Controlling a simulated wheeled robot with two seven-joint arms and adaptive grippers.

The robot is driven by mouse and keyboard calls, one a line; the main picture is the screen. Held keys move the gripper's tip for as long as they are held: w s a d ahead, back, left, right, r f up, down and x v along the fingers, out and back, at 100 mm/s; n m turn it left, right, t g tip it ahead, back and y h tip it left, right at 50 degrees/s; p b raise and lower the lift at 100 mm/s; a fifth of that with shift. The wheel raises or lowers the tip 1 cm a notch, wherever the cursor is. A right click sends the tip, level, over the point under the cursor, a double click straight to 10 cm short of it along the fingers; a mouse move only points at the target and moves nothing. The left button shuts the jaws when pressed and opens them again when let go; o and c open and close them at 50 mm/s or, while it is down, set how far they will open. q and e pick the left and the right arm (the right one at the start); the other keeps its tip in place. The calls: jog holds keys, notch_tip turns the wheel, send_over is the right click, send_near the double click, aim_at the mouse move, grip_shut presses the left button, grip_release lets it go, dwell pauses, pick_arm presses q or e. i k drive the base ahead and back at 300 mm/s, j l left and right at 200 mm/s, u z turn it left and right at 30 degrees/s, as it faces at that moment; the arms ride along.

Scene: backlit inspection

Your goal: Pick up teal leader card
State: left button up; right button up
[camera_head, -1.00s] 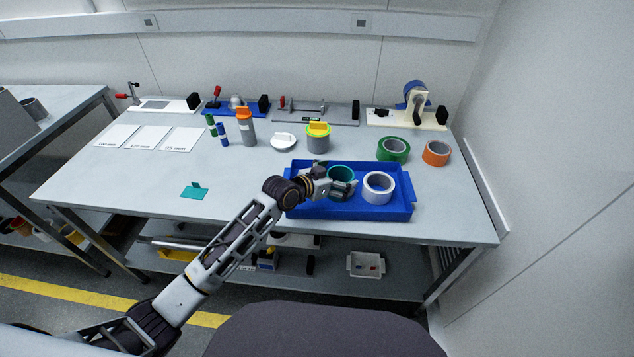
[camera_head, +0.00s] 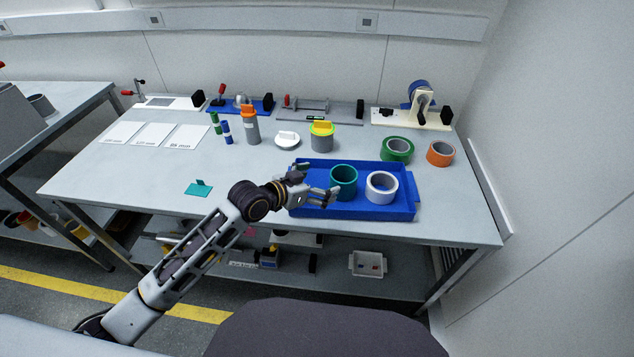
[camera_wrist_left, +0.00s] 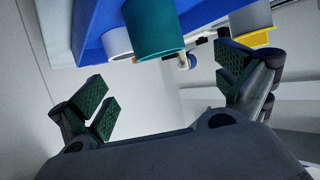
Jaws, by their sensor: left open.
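The teal leader card (camera_head: 198,188) lies on the left front part of the table, with a small raised tab on it. My left gripper (camera_head: 325,190) is at the blue tray, well to the right of the card. It is open and empty, with its fingers beside a teal tape roll (camera_head: 343,181). In the left wrist view the open fingers (camera_wrist_left: 165,90) show with a gap between them, and the teal roll (camera_wrist_left: 152,28) is beyond them. The card does not show in the left wrist view. My right gripper is not in view.
The blue tray (camera_head: 408,213) holds the teal roll and a white roll (camera_head: 381,187). Green (camera_head: 397,149) and orange (camera_head: 440,153) rolls stand to the right behind it. An orange-topped bottle (camera_head: 250,126) and a yellow-topped jar (camera_head: 321,138) stand behind. The table around the card is clear.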

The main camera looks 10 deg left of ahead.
aim_at(200, 189)
jog(key=u, duration=1.3)
